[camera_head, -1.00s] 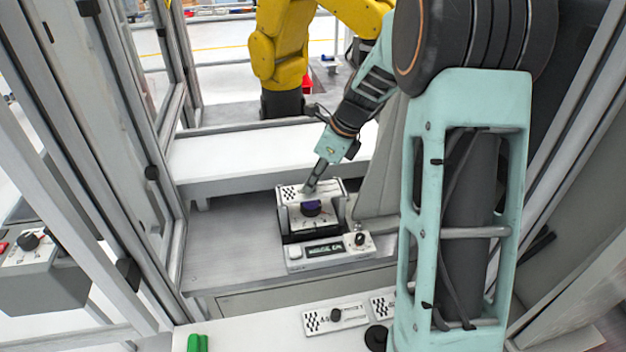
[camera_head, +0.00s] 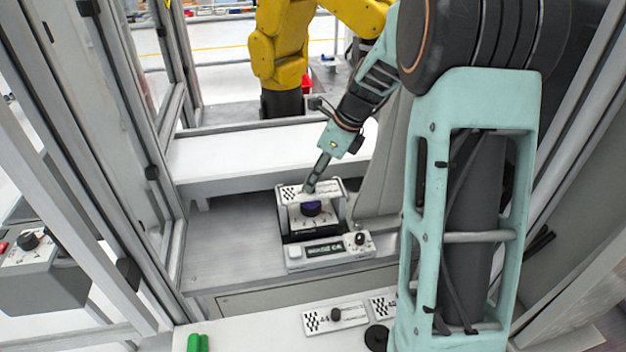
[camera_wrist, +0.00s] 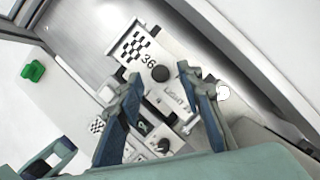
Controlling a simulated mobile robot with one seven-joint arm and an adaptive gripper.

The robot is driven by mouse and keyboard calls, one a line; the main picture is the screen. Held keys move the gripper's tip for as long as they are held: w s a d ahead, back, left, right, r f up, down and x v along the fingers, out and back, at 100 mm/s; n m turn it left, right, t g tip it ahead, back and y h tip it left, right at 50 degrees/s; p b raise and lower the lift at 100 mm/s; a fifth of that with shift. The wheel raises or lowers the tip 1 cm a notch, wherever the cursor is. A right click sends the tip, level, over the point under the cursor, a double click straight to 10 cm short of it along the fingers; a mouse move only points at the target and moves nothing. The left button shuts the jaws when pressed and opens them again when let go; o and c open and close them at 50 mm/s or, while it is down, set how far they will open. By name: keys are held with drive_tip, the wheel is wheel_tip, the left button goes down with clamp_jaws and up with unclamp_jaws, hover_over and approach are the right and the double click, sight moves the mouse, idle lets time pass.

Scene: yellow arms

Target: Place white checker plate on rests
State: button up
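The white checker plate (camera_head: 291,193) lies across the top of the small fixture on the grey bench. The wrist view shows its checker pattern, the number 36 and a black knob (camera_wrist: 160,73). My gripper (camera_head: 312,187) is just above the plate. In the wrist view its two blue fingers (camera_wrist: 165,100) are spread apart on either side of the knob, with a gap visible. The rests are mostly hidden under the plate. The fixture's inside shows a dark blue knob (camera_head: 311,208), and its front panel (camera_head: 324,250) has a display and a black knob.
Another checker plate (camera_head: 336,317) with a black knob lies on the white front table, with a second one beside it partly behind my arm. A frame post (camera_head: 172,230) stands left; a yellow arm (camera_head: 280,50) is behind.

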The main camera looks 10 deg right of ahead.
drive_tip(key=v, duration=1)
drive_tip(key=shift+r, duration=0.15)
